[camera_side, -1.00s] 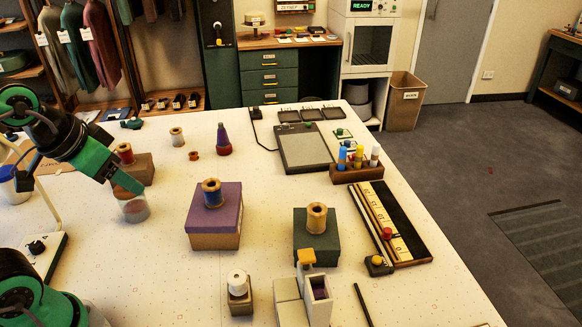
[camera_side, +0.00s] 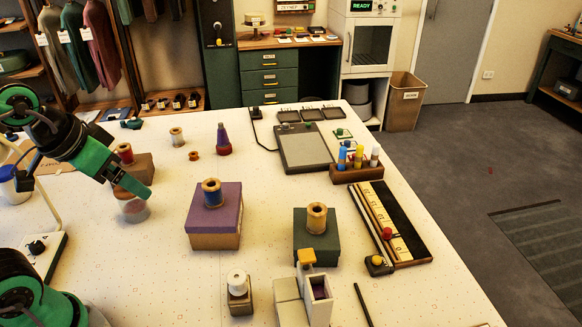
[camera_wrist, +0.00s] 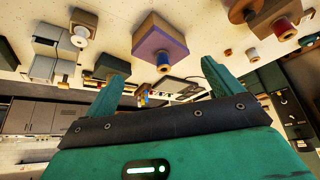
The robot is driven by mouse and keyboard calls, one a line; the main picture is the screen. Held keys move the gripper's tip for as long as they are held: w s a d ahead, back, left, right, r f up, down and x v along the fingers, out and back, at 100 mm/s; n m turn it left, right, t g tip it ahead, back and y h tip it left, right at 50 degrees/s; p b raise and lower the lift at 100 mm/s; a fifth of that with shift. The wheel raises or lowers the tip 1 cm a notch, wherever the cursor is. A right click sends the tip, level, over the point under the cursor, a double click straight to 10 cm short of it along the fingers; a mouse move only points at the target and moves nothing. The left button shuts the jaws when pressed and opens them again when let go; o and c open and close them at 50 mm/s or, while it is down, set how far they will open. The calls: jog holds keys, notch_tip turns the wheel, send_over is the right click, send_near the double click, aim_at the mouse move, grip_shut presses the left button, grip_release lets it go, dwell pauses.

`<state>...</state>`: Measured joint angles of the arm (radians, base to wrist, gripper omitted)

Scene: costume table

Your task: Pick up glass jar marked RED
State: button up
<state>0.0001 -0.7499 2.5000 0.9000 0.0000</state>
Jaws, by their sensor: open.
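A brown box (camera_side: 140,167) with a red spool (camera_side: 125,152) stands just behind the jar. A purple-topped box (camera_side: 215,225) with a spool stands to its right, and a green box (camera_side: 315,238) farther right. Table surface in front of the jar (camera_side: 140,260) is clear.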

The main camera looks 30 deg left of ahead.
jog(key=n+g, duration=0.4)
jog(key=g, duration=0.2)
send_over(130, 195)
jog(key=w+a, duration=0.1)
jog(key=a, duration=0.2)
jog(key=f, duration=1.3)
jog(key=shift+w, duration=0.2)
jog(key=shift+s+d+f, duration=0.1)
jog(key=shift+f, duration=3.8)
jog(key=shift+c, duration=0.2)
jog(key=shift+r, duration=0.1)
grip_shut()
